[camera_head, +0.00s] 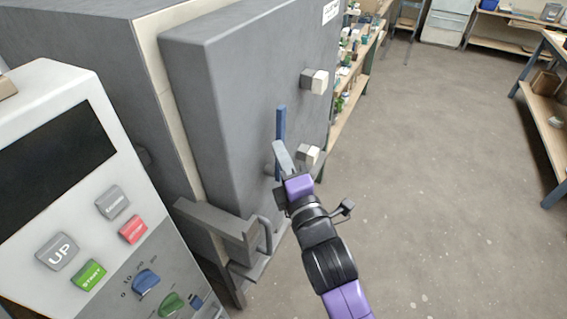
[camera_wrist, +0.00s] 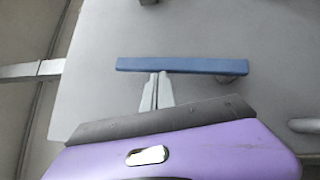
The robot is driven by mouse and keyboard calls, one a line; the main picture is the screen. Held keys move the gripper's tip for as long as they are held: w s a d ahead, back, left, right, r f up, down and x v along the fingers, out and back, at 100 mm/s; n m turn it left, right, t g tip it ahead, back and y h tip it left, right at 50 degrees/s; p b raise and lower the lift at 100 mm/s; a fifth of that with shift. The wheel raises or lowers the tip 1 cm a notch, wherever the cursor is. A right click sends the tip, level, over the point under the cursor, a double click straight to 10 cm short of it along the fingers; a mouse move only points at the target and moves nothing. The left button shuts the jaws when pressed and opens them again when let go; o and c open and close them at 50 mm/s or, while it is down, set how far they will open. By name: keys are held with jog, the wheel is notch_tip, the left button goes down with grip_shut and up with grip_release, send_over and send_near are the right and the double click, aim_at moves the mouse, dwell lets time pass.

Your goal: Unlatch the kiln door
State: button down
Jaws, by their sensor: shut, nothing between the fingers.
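The grey kiln door (camera_head: 250,80) stands against the kiln body (camera_head: 90,70) at the left of the head view. A blue latch handle (camera_head: 281,128) stands upright on the door's face. In the wrist view the blue handle (camera_wrist: 180,65) lies across the picture, with a round mount behind its right end. My gripper (camera_head: 281,155) is at the handle's lower part in the head view. In the wrist view its fingertips (camera_wrist: 157,76) are together, just below the handle's left half, with nothing between them. I cannot tell whether they touch the handle.
Two pale blocks (camera_head: 314,81) (camera_head: 308,155) stick out from the door. A grey bracket with a curved handle (camera_head: 265,235) is low on the kiln. A control panel (camera_head: 80,190) fills the lower left. Shelves (camera_head: 350,85) stand behind; open floor (camera_head: 440,170) lies to the right.

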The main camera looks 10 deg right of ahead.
jog(key=shift+w+d+r+p, duration=0.25)
jog(key=shift+w+d+p, duration=0.05)
jog(key=shift+w+d, duration=0.25)
jog(key=shift+w+d+r, duration=0.1)
dwell(0.3)
